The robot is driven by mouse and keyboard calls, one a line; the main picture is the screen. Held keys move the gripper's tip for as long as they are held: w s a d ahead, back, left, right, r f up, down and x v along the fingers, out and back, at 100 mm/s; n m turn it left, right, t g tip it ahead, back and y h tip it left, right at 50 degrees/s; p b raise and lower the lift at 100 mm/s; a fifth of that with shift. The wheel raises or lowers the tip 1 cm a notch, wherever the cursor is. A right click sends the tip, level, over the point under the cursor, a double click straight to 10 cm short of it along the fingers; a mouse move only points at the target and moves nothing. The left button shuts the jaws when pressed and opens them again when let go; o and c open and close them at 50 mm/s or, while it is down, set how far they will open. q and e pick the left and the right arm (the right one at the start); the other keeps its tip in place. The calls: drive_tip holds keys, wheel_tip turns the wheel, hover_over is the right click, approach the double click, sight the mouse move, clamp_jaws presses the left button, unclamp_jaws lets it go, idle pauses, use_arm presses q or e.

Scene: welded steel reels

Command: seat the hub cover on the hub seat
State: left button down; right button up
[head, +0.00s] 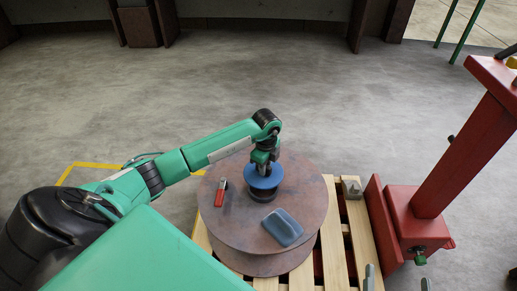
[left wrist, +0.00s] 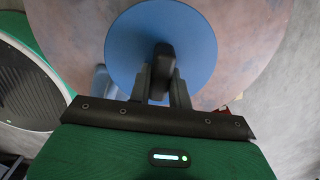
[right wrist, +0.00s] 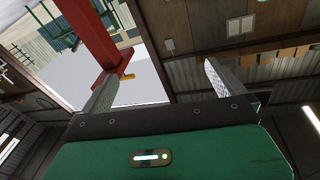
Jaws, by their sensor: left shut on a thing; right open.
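The hub cover (head: 262,181) is a blue disc with a dark knob. My left gripper (head: 264,158) is above it and shut on the knob. The left wrist view shows the fingers (left wrist: 163,82) on either side of the knob, with the blue disc (left wrist: 128,45) beyond. The hub seat (head: 262,197) shows as a dark round part below the cover, on the reel's top flange (head: 236,234). The cover hides most of it, and I cannot tell whether they touch. My right gripper (right wrist: 160,85) is open and empty, pointing away from the reel.
On the flange lie a red tool (head: 219,192) at left and a blue-grey item (head: 283,227) in front. The reel stands on a wooden pallet (head: 332,245). A grey block (head: 351,187) sits at the pallet's right. A red steel stand (head: 455,160) is close on the right.

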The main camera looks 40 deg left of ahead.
use_arm(q)
drive_tip(key=shift+s+d+f, duration=0.1)
drive_tip(key=shift+s+d, duration=0.05)
drive_tip(key=shift+s, duration=0.05)
use_arm(e)
drive_tip(key=shift+s+a+f, duration=0.15)
drive_tip(key=shift+s+f, duration=0.1)
drive_tip(key=shift+f, duration=0.1)
use_arm(q)
drive_tip(key=shift+p, duration=0.3)
drive_tip(key=shift+f, duration=0.2)
wheel_tip(320, 180, down, 2)
drive_tip(key=shift+f+b, duration=0.1)
drive_tip(key=shift+b, duration=0.45)
drive_tip(key=shift+f+b, duration=0.3)
drive_tip(key=shift+f, duration=0.4)
use_arm(e)
drive_tip(key=r+t, duration=0.1)
drive_tip(key=d+r, duration=0.1)
drive_tip(key=r, duration=0.1)
drive_tip(key=w+r+t, duration=0.1)
drive_tip(key=shift+d+r+t, duration=0.2)
drive_tip(key=shift+r+t, duration=0.1)
drive_tip(key=shift+r, duration=0.1)
use_arm(q)
drive_tip(key=shift+p, duration=0.6)
use_arm(e)
drive_tip(key=shift+r, duration=0.6)
idle(0.3)
